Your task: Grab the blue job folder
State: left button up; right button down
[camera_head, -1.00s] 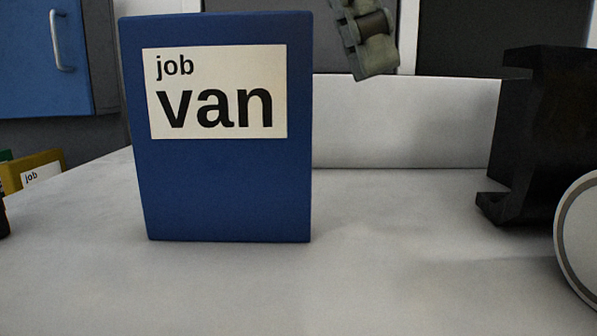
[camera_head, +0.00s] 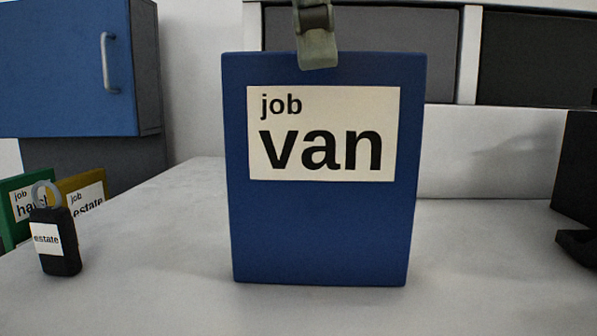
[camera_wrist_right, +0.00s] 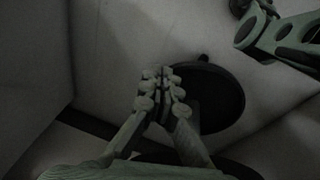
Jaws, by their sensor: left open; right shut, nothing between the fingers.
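The blue job folder (camera_head: 325,235) stands upright on the white worktop, its cream label reading "job van" facing me. My left gripper (camera_head: 317,45) hangs from the top of the head view, and its tip overlaps the folder's top edge. Only part of this gripper shows. It is open, and I cannot tell whether it touches the folder. My right gripper (camera_wrist_right: 160,88) shows in the right wrist view with its fingers together and nothing between them. The folder is not seen in that view.
A black key fob (camera_head: 58,245) labelled "estate" stands at the left. Green (camera_head: 15,205) and yellow (camera_head: 85,195) folders are behind it. A blue cabinet (camera_head: 65,70) is at the back left. A black object (camera_head: 577,185) stands at the right edge. The worktop (camera_head: 160,290) front is clear.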

aim_at(328, 132)
pick_arm(q)
jog(key=shift+w+d+f, duration=0.1)
jog(key=shift+d+f, duration=0.1)
jog(key=shift+f, duration=1)
jog(key=shift+w+d+f, duration=0.1)
jog(key=shift+d+f, duration=0.1)
jog(key=shift+f, duration=1.05)
jog(key=shift+w+d+f, duration=0.1)
jog(key=shift+d+f, duration=0.1)
jog(key=shift+f, duration=1)
grip_shut()
